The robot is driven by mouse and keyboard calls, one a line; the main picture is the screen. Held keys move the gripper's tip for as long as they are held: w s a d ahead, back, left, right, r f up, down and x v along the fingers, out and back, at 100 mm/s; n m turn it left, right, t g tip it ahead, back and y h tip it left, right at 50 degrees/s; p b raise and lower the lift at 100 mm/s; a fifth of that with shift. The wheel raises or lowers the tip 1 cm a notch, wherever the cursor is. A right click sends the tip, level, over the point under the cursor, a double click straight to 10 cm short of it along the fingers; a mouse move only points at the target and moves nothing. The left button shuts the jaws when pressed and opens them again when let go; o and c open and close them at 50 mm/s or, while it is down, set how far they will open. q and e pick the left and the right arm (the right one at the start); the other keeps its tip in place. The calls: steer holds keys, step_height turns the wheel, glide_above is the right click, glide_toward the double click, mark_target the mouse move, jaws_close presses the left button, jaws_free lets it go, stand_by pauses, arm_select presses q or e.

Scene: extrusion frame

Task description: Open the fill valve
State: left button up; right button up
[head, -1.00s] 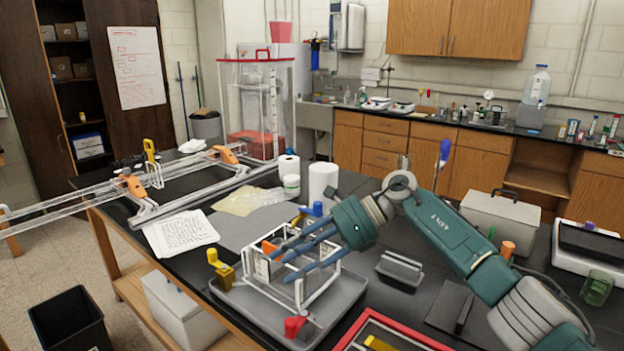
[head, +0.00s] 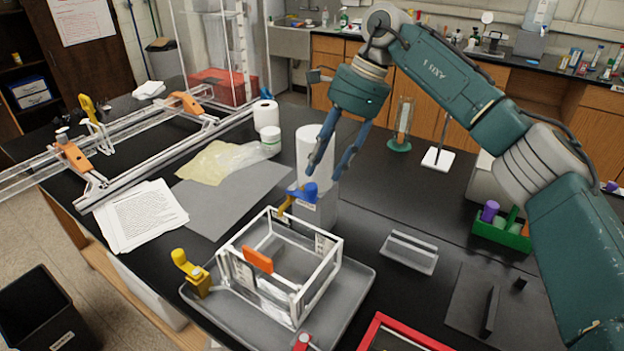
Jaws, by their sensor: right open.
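A blue-handled valve (head: 303,193) with a yellow-orange spout stands on a grey block at the back corner of a white-framed clear tank (head: 283,262). A yellow valve (head: 190,272) sits at the tank's left, and a red-handled part (head: 302,343) shows at the lower edge. No readable label tells which is the fill valve. My right gripper (head: 332,175) is open and empty, its fingers pointing down just above and behind the blue handle, apart from it as far as I can see. My left gripper is out of view.
The tank stands in a grey tray (head: 350,283). A white cylinder (head: 313,150) stands close behind my right fingers. A grey holder (head: 409,252) and a red-rimmed tray (head: 385,333) lie to the right. Papers (head: 130,215) lie left; the black bench between is partly clear.

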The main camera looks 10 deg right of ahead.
mark_target(312, 185)
steer(key=p+x, duration=0.1)
steer(key=x, duration=0.4)
steer(key=shift+w+a+f, duration=0.1)
steer(key=shift+w+f, duration=0.05)
steer(key=shift+f, duration=0.15)
steer(key=shift+a+f+p, duration=0.2)
steer(key=shift+f+p, duration=0.1)
steer(key=shift+f, duration=0.1)
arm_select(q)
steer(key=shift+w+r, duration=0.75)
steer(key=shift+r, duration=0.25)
arm_select(e)
steer(key=shift+c, duration=0.2)
steer(key=shift+d, duration=0.1)
steer(key=c, duration=0.8)
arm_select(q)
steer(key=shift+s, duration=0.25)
arm_select(e)
steer(key=shift+r, duration=0.1)
jaws_close()
